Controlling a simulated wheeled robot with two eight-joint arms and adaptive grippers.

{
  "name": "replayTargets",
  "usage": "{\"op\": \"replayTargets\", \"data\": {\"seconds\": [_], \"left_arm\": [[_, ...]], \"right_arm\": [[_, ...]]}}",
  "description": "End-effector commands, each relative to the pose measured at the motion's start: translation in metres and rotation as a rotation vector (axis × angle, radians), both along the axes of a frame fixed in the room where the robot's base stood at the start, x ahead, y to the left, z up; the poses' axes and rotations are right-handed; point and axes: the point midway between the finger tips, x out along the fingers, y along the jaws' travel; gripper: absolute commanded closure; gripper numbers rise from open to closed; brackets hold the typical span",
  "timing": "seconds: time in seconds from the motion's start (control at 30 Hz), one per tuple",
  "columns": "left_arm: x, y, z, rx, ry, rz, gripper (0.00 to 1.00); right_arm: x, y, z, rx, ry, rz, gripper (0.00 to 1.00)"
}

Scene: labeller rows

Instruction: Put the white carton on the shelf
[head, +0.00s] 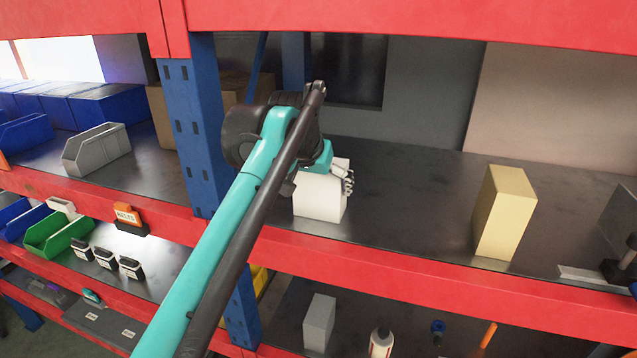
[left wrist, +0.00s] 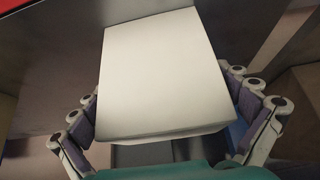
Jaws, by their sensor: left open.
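The white carton (head: 320,198) stands on the dark shelf board (head: 405,215) behind the red front beam, right of the blue upright. In the left wrist view the carton (left wrist: 162,75) fills the middle. My left gripper (head: 345,180) is at the carton's upper part in the head view, partly hidden by my own arm. In the left wrist view its fingers (left wrist: 168,125) are open, one on each side of the carton. Whether they touch it I cannot tell. My right gripper is in neither view.
A tan box (head: 504,212) stands further right on the same shelf board. A blue upright (head: 196,125) is close on the left, and the red beam (head: 400,268) runs along the front. A grey box (head: 319,322) and a bottle (head: 381,342) stand on the level below. Bare board lies between carton and tan box.

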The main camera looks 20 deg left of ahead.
Motion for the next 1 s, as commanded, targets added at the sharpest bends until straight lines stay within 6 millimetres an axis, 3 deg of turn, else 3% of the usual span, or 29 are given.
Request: {"op": "replayTargets", "data": {"seconds": [0.17,0.6,0.87,1.0], "left_arm": [[-0.008,0.0,0.014,0.0,0.0,0.0,0.0],[-0.056,0.002,0.089,0.0,0.0,0.0,0.0],[-0.065,0.002,0.103,0.0,0.0,0.0,0.0],[-0.07,0.002,0.093,0.0,-0.002,0.001,0.0]], "right_arm": [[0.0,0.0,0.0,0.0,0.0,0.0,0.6],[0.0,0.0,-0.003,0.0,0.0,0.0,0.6],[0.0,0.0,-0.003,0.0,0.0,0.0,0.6],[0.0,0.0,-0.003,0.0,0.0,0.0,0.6]]}}
